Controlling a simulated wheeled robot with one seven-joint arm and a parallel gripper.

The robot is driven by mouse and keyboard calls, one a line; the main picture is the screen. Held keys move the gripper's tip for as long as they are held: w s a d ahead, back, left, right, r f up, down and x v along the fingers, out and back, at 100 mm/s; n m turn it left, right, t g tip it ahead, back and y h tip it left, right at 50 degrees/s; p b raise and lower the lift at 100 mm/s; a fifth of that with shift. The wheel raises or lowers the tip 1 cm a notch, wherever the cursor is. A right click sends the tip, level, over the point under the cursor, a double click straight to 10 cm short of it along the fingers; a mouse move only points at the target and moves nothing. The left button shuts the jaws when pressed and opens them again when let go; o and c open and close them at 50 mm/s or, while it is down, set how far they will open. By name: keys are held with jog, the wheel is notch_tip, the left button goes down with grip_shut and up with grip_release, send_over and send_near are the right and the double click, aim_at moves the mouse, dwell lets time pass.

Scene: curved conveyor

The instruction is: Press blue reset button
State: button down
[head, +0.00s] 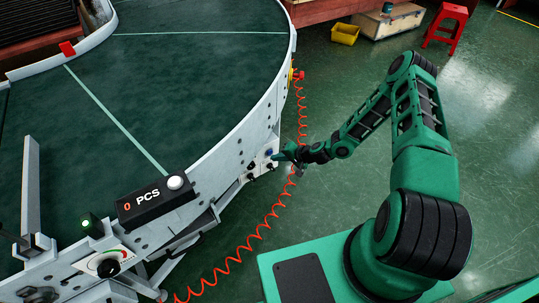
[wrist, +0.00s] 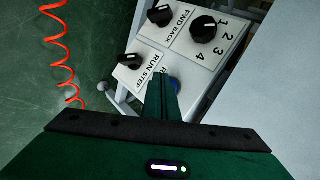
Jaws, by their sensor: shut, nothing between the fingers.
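The blue reset button (head: 269,152) is on the control panel on the outer side of the conveyor. In the wrist view the blue button (wrist: 175,83) shows only in part, beside and behind my finger ends, so most of it is hidden. My gripper (head: 277,157) is shut and empty, with its tip right at the panel. In the wrist view my gripper (wrist: 163,76) points at the panel's lower end, over the button's label. I cannot tell whether the fingertips touch the button.
The white control panel (wrist: 188,48) carries several black knobs, marked FWD BACK, RUN STEP and numbers. A red coiled cable (head: 261,230) hangs along the conveyor side, close to my gripper. A red button (head: 299,75) sits farther back. Green floor to the right is open.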

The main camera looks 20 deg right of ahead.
jog(key=s, duration=0.1)
jog(key=s+d, duration=0.1)
jog(key=s, duration=0.2)
jog(key=shift+s+d, duration=0.25)
jog(key=shift+s, duration=0.1)
dwell(0.8)
